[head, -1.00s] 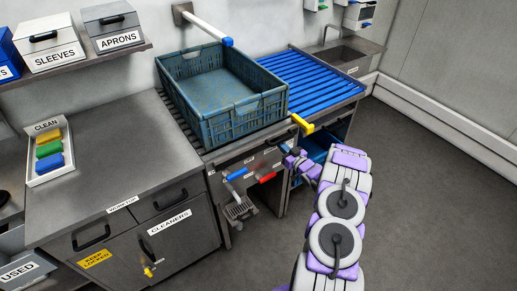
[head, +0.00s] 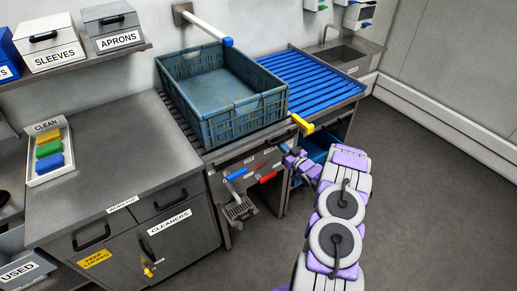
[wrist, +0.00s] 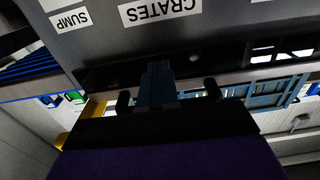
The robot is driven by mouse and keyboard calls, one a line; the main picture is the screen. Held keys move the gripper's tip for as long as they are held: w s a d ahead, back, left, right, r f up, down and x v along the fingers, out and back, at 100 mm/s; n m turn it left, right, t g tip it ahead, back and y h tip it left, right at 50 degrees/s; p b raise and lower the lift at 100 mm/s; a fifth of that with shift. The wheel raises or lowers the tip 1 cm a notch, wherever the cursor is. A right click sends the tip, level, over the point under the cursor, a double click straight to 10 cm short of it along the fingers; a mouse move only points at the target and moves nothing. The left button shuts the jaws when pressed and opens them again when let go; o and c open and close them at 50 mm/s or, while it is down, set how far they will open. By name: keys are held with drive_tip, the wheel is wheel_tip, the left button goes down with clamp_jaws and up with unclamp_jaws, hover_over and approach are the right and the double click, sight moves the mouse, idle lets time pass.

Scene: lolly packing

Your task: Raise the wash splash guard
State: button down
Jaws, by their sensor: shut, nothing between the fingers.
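The wash station's grey front panel (head: 245,160) hangs below the counter edge under the crate. A dark handle (head: 280,138) sits near its upper right. I cannot tell for certain which part is the splash guard. My gripper (head: 288,152) is just in front of the panel's right side, below the handle. In the wrist view my gripper (wrist: 158,70) has its fingers together and empty, pointing at a dark panel (wrist: 110,40) labelled CRATES and SUMP. Whether the fingertips touch it is unclear.
A blue-green crate (head: 215,125) stands on the station, left of the blue rollers (head: 310,80). A yellow-ended lever (head: 302,124) juts out close above my gripper. Blue (head: 237,173) and red (head: 267,177) handles stick out to its left. The floor on the right is clear.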

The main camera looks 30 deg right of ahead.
drive_tip(key=shift+r, duration=0.35)
idle(0.3)
drive_tip(key=shift+r+p, duration=0.3)
drive_tip(key=shift+r, duration=0.05)
drive_tip(key=shift+r, duration=0.2)
